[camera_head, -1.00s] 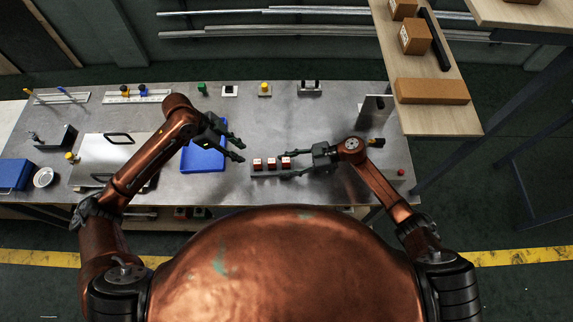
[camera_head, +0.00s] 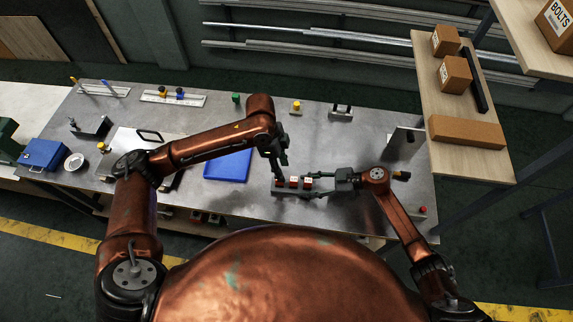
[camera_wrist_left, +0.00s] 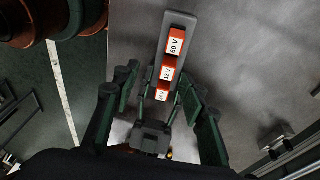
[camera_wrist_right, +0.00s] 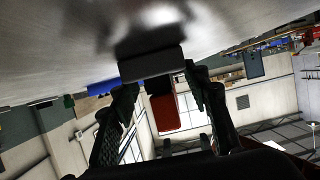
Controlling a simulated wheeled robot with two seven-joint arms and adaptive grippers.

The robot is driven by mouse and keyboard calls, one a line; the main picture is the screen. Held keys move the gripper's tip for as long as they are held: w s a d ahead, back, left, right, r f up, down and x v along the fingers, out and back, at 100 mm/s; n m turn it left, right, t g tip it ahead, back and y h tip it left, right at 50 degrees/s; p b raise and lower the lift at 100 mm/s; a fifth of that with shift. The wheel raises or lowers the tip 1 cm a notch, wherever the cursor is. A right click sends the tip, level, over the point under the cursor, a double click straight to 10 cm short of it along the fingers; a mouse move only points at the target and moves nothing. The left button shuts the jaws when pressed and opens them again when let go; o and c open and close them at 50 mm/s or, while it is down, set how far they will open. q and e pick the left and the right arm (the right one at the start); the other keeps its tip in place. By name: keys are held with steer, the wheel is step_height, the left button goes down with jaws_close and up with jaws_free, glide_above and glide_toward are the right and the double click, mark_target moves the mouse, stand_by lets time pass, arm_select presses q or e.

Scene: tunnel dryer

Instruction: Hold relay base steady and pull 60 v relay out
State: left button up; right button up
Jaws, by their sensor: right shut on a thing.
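The grey relay base (camera_head: 285,192) lies on the metal table and carries a row of three red relays with white labels. The 60 V relay (camera_wrist_left: 176,44) is at the base's end farthest from my right gripper. In the head view it is the leftmost relay (camera_head: 280,181). My right gripper (camera_head: 312,184) is shut on the relay base from the right end. The right wrist view shows the base end (camera_wrist_right: 150,66) between its fingers. My left gripper (camera_head: 279,165) is over the left end of the base, pointing down. Its fingers (camera_wrist_left: 160,95) are apart, with nothing between them gripped.
A blue tray (camera_head: 228,166) lies left of the base, partly behind my left arm. A metal bracket (camera_head: 403,143) stands at the table's right. A wooden shelf (camera_head: 463,158) with boxes overhangs the right side. The table right behind the base is clear.

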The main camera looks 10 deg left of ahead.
arm_select(q)
steer(key=f+y, duration=0.1)
steer(key=f, duration=0.2)
steer(key=f+y, duration=0.2)
steer(key=f, duration=0.2)
steer(key=a+f+t+y, duration=0.1)
steer(key=f, duration=0.2)
steer(key=shift+w+f+n, duration=0.2)
steer(key=shift+w+n, duration=0.15)
steer(key=shift+n, duration=0.05)
steer(key=shift+c, duration=0.4)
jaws_close()
stand_by(0.6)
